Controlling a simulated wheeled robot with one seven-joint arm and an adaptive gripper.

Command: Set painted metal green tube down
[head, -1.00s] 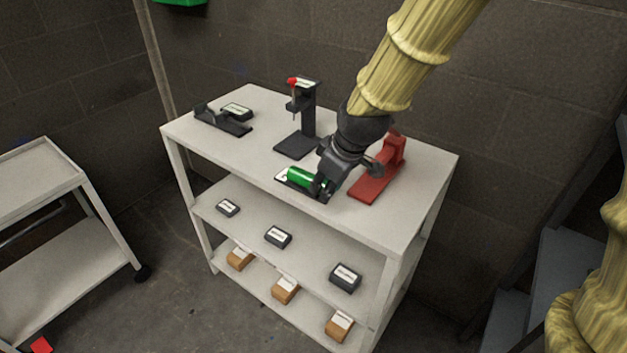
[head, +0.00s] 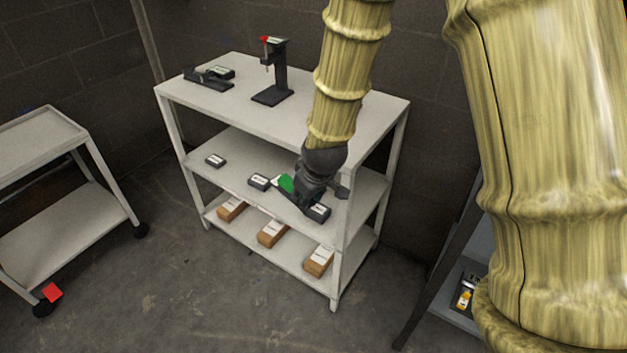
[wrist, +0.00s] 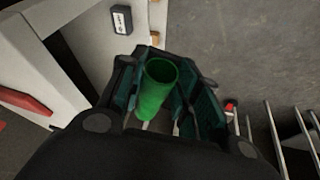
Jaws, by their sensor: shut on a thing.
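The green tube (head: 286,183) is in my gripper (head: 294,194), in front of the white shelf rack at about the height of its middle shelf (head: 235,172) in the head view. In the wrist view the tube (wrist: 154,92) sits between the dark fingers of my gripper (wrist: 165,82), its round open end facing away from the wrist. The gripper is shut on it. The tube shows clear of the rack in the wrist view, with grey floor to the right. My gripper hides part of the middle shelf, and I cannot tell its exact distance from the shelf edge.
Labelled dark blocks (head: 215,160) stand on the middle shelf, and orange-brown boxes (head: 270,233) on the bottom one. The top shelf (head: 225,100) holds a black stand (head: 275,75) and a black holder (head: 208,80). A white cart (head: 50,145) stands left.

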